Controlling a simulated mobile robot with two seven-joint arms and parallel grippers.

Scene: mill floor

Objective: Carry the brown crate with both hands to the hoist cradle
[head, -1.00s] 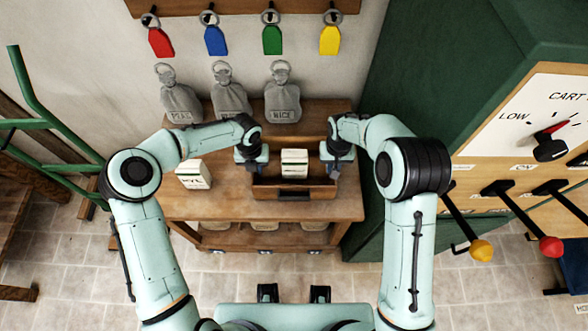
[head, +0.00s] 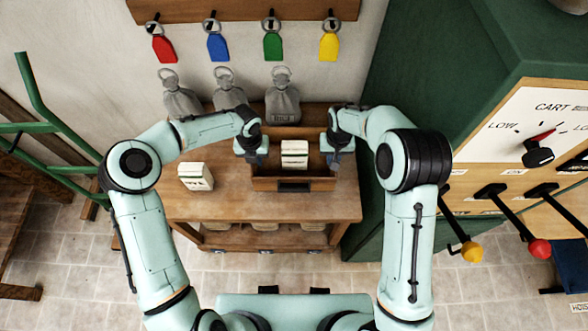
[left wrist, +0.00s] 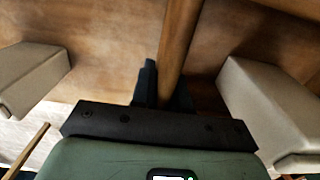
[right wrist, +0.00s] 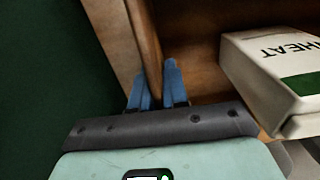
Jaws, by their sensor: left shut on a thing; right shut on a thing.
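The brown crate (head: 275,185) is at the wooden bench in the head view, with a white packet (head: 294,154) inside. My left gripper (head: 251,160) is shut on the crate's left wall; the left wrist view shows this wall (left wrist: 180,40) between the fingers. My right gripper (head: 338,160) is shut on the right wall, and the right wrist view shows that wall (right wrist: 146,45) between blue fingers. In that view the packet (right wrist: 270,75) reads "HEAT". I cannot tell how far the crate is off the bench. I cannot make out the hoist cradle.
Another white packet (head: 196,177) stands on the bench (head: 220,207) left of the crate. Grey sacks (head: 282,103) stand behind. A green cabinet (head: 420,75) is close on the right, with levers (head: 497,192) protruding. A green frame (head: 40,105) stands at left. Tiled floor shows in front.

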